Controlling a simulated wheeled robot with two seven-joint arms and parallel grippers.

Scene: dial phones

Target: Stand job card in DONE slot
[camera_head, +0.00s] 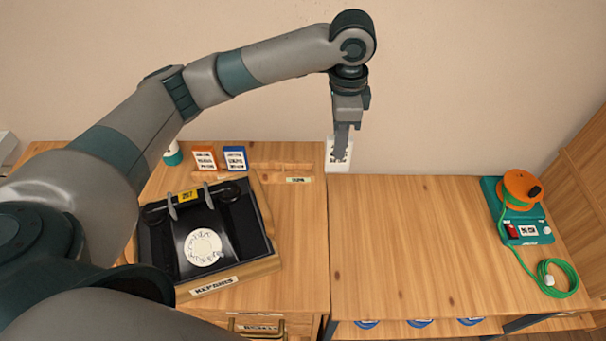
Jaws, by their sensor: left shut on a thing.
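My left gripper (341,154) is shut on a white job card (338,167) with dark print. The fingers cover part of the card, which hangs upright at the back, near the gap between the two tables. A low wooden card rack (272,167) lies to its left on the left table, with a small pale label (298,180) at its right end, too small to read surely. The card is to the right of this label. I cannot tell its exact height over the table. An orange card (204,158) and a blue card (235,158) stand at the rack's left part.
A black dial phone (203,247) sits in a wooden tray (232,282) labelled REPAIRS. A green-and-white pot (173,153) stands at the back left. The right table (415,240) is bare except for a teal device (527,230) with an orange reel and green cable.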

